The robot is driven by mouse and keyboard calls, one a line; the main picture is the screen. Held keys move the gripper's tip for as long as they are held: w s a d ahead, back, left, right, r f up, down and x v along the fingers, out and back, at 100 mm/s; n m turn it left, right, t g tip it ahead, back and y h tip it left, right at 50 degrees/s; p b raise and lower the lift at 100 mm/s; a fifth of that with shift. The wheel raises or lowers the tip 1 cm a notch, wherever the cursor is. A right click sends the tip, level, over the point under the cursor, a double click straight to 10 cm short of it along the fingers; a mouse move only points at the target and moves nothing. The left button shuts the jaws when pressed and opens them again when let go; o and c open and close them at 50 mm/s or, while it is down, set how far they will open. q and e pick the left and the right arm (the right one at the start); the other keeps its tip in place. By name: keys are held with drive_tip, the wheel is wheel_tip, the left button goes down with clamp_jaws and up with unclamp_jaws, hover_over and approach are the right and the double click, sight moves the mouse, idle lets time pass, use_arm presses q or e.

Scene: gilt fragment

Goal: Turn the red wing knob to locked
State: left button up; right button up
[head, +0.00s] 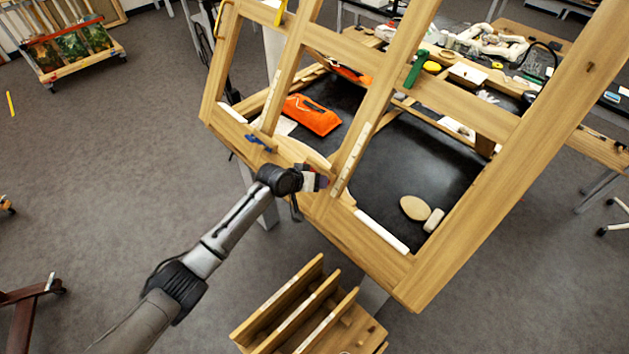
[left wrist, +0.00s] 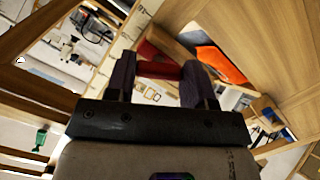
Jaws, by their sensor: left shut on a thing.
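The red wing knob (left wrist: 158,69) shows in the left wrist view between my two dark fingers, with a finger on each side of it. My left gripper (left wrist: 158,80) is shut on it. In the head view my left gripper (head: 318,182) reaches the lower rail of the wooden frame (head: 365,240), beside the foot of an upright bar. There the knob is mostly hidden by the gripper. I cannot read any locked mark or the knob's exact angle. My right gripper is in neither view.
A blue wing knob (head: 258,142) sits on the same rail, further left. Behind the frame, a dark tabletop holds an orange pouch (head: 312,114) and an oval tan pad (head: 415,208). A slotted wooden rack (head: 295,300) stands below the frame.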

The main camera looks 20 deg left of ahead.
use_arm(q)
drive_tip(key=shift+m+y, duration=0.6)
drive_tip(key=shift+m, duration=2)
drive_tip(key=o, duration=0.9)
drive_tip(key=shift+v, duration=6.95)
